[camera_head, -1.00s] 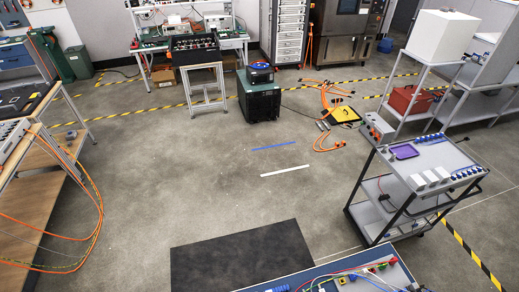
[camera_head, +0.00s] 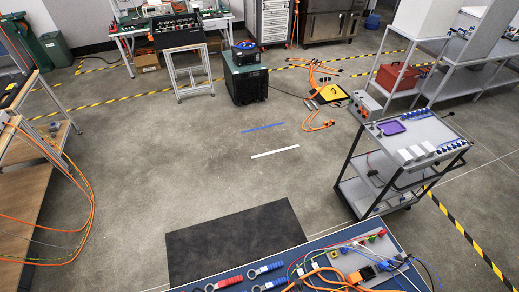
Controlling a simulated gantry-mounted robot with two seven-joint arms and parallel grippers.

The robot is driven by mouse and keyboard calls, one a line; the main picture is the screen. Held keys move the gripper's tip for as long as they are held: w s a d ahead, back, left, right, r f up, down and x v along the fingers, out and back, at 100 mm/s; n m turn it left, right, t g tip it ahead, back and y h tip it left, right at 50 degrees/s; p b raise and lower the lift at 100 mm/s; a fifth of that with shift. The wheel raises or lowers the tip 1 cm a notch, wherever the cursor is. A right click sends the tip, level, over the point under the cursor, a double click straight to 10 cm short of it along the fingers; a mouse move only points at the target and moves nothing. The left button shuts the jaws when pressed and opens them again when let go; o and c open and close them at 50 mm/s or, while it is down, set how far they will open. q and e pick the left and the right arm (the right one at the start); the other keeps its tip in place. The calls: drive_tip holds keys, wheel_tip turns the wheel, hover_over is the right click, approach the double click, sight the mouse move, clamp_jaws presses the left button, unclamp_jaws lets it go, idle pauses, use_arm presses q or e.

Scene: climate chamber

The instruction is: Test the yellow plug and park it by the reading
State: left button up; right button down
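A blue-topped bench (camera_head: 232,284) enters at the bottom edge, with a grey panel (camera_head: 352,262) on it. A small yellow piece (camera_head: 335,254) sits at the panel's left part; I cannot tell whether it is the yellow plug. Red and green pieces (camera_head: 376,235) stand at the panel's far right corner. Orange, blue and red cables cross the panel and partly hide it. No meter reading can be made out. Neither of my grippers is in view.
Red-handled (camera_head: 225,283) and blue-handled (camera_head: 265,270) tools lie on the bench. A dark mat (camera_head: 235,240) lies on the floor beyond it. A grey cart (camera_head: 415,133) stands at the right. A wooden bench (camera_head: 25,195) with orange cables stands at the left.

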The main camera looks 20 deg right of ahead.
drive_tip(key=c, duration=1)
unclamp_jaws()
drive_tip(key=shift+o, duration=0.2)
